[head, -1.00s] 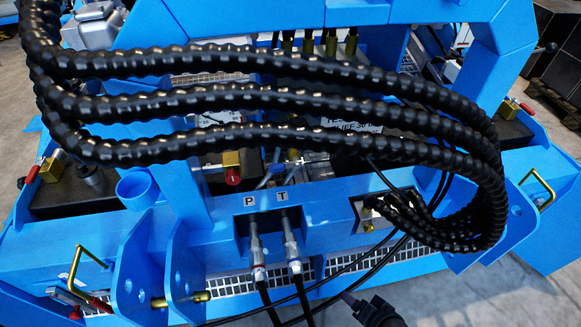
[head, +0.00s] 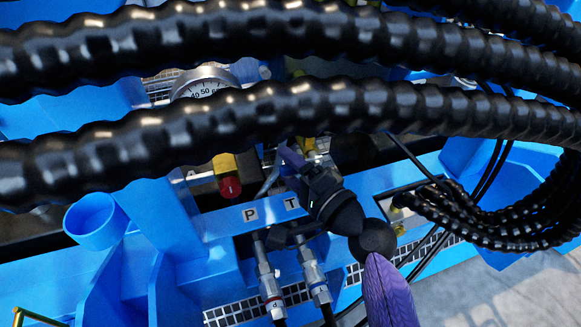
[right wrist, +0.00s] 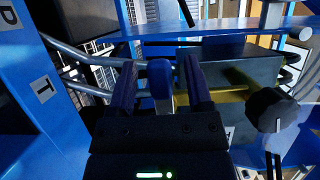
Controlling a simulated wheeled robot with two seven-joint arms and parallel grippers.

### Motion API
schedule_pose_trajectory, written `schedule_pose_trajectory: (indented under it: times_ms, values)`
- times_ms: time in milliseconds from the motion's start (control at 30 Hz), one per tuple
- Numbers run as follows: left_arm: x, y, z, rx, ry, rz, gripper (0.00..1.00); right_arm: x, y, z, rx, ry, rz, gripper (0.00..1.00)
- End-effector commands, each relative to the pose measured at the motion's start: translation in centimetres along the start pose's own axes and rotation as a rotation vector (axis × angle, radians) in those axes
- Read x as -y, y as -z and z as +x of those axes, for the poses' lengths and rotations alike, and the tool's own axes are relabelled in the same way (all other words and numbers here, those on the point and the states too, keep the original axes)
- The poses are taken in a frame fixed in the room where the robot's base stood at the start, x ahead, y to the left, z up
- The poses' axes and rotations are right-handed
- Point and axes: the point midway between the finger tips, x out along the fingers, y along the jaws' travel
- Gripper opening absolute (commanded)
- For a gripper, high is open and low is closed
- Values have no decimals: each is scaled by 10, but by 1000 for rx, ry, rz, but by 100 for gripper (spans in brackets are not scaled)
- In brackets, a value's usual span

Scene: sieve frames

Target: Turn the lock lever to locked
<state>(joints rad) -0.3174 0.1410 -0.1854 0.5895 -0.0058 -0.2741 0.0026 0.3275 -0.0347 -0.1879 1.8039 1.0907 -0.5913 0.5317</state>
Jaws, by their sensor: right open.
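A short lever with a blue, rounded grip (right wrist: 160,78) and a pale metal shank stands between the fingers of my right gripper (right wrist: 159,66) in the right wrist view. I take it for the lock lever. The fingers are open, one on each side of it, with small gaps showing. In the head view my right gripper (head: 288,156) reaches in beneath the lowest black hose, just above the T label (head: 291,203). There the lever is not clearly seen, covered by the gripper and hose. My left gripper is in neither view.
Thick ribbed black hoses (head: 270,112) cross close above the gripper. A red-capped fitting (head: 229,180), a round gauge (head: 204,82) and two hose couplings (head: 314,275) are nearby. In the right wrist view a black knob (right wrist: 272,109) stands right of the fingers.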

Motion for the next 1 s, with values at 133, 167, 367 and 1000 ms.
schedule_pose_trajectory:
  times_ms: [133, 167, 367, 1000]
  values:
    - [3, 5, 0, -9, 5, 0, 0, 0, 0, 0, 0, 0, 0, 65]
    - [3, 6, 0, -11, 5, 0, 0, 0, 0, 0, 0, 0, 0, 65]
    - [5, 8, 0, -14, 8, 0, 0, 0, 0, 0, 0, 0, -1, 27]
    - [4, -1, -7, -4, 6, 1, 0, -2, 0, 0, 1, -33, -77, 0]
